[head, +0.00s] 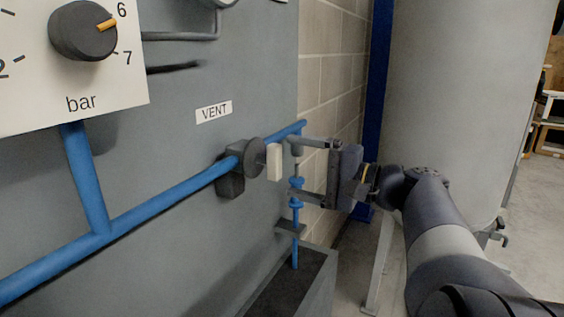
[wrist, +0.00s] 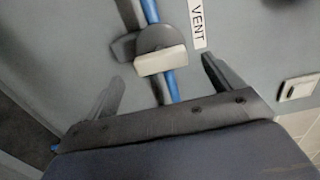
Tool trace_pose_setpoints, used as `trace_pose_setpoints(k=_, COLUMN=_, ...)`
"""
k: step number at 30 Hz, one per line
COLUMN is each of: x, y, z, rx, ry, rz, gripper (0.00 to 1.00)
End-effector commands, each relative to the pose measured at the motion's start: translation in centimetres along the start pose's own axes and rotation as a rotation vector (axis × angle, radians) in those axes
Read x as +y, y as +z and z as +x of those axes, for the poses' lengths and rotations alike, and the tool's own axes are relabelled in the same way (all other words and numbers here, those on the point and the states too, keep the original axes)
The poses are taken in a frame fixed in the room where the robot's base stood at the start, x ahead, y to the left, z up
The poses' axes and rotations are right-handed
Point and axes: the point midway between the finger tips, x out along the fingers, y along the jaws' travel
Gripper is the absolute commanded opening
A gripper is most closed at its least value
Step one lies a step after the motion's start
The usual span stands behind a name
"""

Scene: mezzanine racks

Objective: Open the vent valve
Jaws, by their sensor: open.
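The vent valve has a dark round disc (head: 254,157) on a dark body (head: 231,181), set on the blue pipe below the VENT label (head: 213,112). Its cream handle (head: 274,162) stands upright in the head view, across the pipe. The wrist view shows the handle (wrist: 160,62) lying between the fingers, with a gap on each side. My gripper (head: 297,168) is open, just right of the handle, one finger higher and one lower. In the wrist view, my gripper (wrist: 162,69) is empty and faces the panel. I see no contact with the handle.
The blue pipe (head: 165,203) runs along the grey panel, with a thin blue branch (head: 295,225) dropping behind the fingers into a dark open trough (head: 290,285). A pressure gauge plate (head: 105,75) is upper left. A large grey tank (head: 450,90) stands behind my arm.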

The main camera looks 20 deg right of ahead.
Motion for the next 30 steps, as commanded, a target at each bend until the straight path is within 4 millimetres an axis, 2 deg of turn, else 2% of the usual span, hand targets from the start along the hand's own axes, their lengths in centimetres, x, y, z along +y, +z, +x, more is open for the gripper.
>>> trace_pose_setpoints(k=1, x=-0.1, y=-0.1, z=-1.0, rx=0.006, ry=0.001, rz=0.0, gripper=0.87)
trace_pose_setpoints(k=6, x=-0.1, y=-0.1, z=-3.3, rx=0.004, ry=0.001, rz=-0.001, gripper=0.87)
trace_pose_setpoints(k=12, x=0.0, y=0.0, z=-4.7, rx=0.001, ry=0.001, rz=-0.001, gripper=0.87)
trace_pose_setpoints(k=25, x=0.0, y=0.0, z=-4.8, rx=-0.001, ry=0.001, rz=-0.001, gripper=0.87)
trace_pose_setpoints(k=30, x=0.1, y=0.1, z=-3.8, rx=-0.004, ry=0.001, rz=-0.002, gripper=0.87)
